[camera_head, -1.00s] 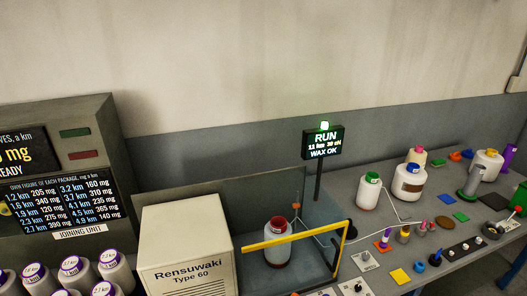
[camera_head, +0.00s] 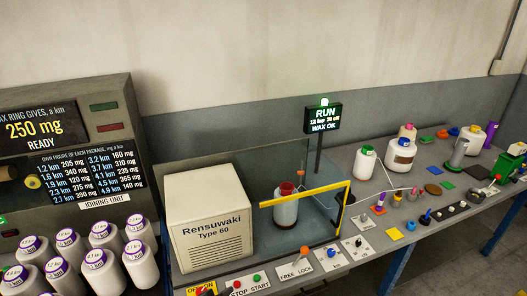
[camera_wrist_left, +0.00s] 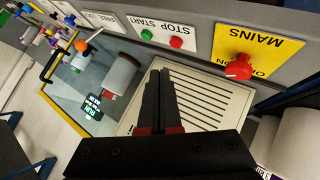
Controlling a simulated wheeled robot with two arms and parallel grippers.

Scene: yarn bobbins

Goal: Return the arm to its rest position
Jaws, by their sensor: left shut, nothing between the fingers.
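My left gripper (camera_wrist_left: 159,88) shows in the left wrist view, its two dark fingers together with nothing between them. It hovers over the beige Rensuwaki machine (camera_wrist_left: 200,97), near the front control panel. That machine (camera_head: 212,215) also stands at the centre of the head view. I cannot clearly make out the left gripper in the head view. My right gripper is in neither view.
A yellow-framed guard (camera_head: 300,194) surrounds a white bobbin (camera_head: 285,212). The red mains knob (camera_wrist_left: 238,68) sits on the panel near my left gripper.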

